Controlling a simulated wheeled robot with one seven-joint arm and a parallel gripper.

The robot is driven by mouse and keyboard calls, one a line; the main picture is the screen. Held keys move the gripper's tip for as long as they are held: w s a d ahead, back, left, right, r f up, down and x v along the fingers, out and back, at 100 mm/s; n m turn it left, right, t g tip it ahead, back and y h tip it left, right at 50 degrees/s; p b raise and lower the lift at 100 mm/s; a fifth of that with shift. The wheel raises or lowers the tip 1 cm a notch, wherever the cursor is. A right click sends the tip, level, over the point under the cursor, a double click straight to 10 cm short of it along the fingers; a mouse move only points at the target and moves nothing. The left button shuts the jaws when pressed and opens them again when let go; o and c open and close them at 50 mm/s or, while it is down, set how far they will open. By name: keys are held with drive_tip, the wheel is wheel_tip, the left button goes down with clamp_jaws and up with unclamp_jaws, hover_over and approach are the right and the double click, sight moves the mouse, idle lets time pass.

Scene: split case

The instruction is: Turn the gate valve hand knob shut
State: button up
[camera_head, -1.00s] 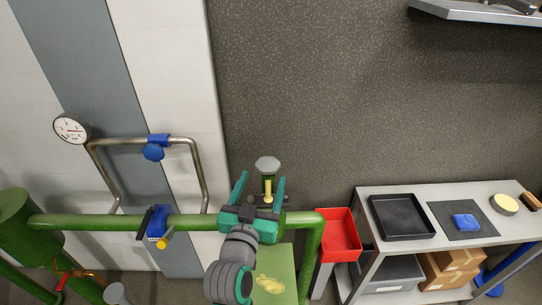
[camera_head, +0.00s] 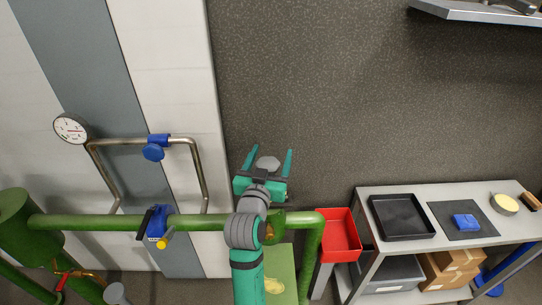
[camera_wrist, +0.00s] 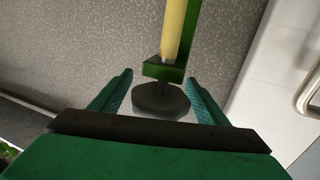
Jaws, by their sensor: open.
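The gate valve's grey round hand knob (camera_head: 268,163) shows in the head view above the green pipe, between the fingers of my gripper (camera_head: 269,154). In the wrist view the knob (camera_wrist: 160,98) is a dark disc between my two teal fingers (camera_wrist: 160,77), with a visible gap on each side. The fingers are open and the knob looks free of them. A yellow stem (camera_wrist: 179,30) and a green bracket (camera_wrist: 187,45) lie beyond the knob. In the head view my arm hides most of the valve body.
The green pipe (camera_head: 100,221) carries a blue valve (camera_head: 157,225) with a yellow tip to the left. A steel pipe with another blue valve (camera_head: 154,148) and a gauge (camera_head: 71,128) is on the wall. A red bin (camera_head: 339,235) and a bench (camera_head: 400,250) stand right.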

drive_tip(key=c, duration=1.1)
drive_tip(key=shift+o, duration=0.2)
drive_tip(key=shift+m+h, duration=0.4)
drive_tip(key=shift+h, duration=0.2)
drive_tip(key=m+g+h, duration=0.1)
drive_tip(key=m+h, duration=0.1)
drive_tip(key=h, duration=0.1)
drive_tip(key=shift+s+d+g, duration=0.15)
drive_tip(key=shift+d+g, duration=0.25)
drive_tip(key=shift+s+d+m+g+h, duration=0.15)
drive_tip(key=shift+d+m+g+h, duration=0.1)
drive_tip(key=shift+m+g+h, duration=0.65)
drive_tip(key=shift+s+d+m+g+h, duration=0.2)
drive_tip(key=shift+m+g+h, duration=0.4)
drive_tip(key=shift+h, duration=0.5)
drive_tip(key=shift+d, duration=0.1)
